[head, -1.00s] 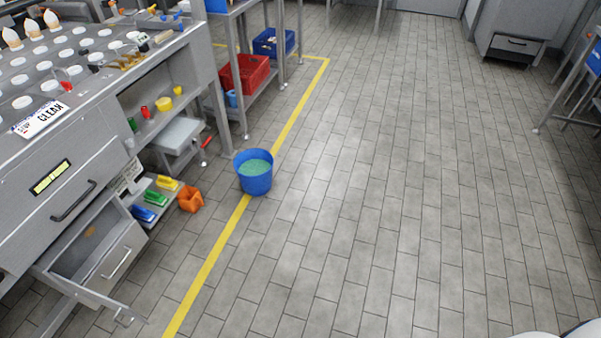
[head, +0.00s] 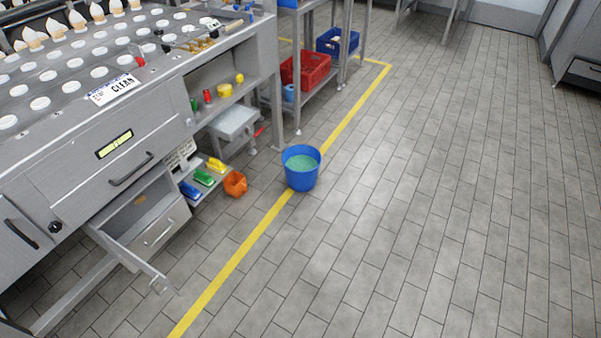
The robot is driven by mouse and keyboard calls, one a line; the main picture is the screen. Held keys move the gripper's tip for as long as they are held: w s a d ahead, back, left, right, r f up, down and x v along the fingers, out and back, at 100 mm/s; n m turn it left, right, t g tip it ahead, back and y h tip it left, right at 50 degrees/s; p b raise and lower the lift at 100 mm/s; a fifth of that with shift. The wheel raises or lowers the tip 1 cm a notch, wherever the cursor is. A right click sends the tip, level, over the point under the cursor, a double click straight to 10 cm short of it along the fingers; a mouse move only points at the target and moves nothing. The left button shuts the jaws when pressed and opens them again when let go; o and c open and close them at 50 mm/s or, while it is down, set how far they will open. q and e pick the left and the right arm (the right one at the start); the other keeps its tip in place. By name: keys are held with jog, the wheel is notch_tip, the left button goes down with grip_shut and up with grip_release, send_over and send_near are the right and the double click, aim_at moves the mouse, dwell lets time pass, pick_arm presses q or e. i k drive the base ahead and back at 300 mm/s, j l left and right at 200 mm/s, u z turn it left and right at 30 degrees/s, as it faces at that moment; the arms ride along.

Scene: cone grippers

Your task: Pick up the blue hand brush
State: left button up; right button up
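The blue hand brush (head: 190,190) lies on a low shelf under the metal machine, left of the middle of the head view. A green brush (head: 204,177) and a yellow brush (head: 216,165) lie beside it in a row, further back to the right. The blue one is nearest to the open drawer. Neither of my grippers is in view, and nothing is seen touching the brush.
An open drawer (head: 160,232) and a metal bar jut out in front of the low shelf. An orange container (head: 235,184) and a blue bucket (head: 301,168) of greenish liquid stand on the floor. Red (head: 304,70) and blue crates (head: 338,41) sit behind. The tiled floor (head: 420,200) at right is clear.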

aim_at(190, 190)
jog(key=i+u, duration=0.3)
jog(key=i, duration=0.55)
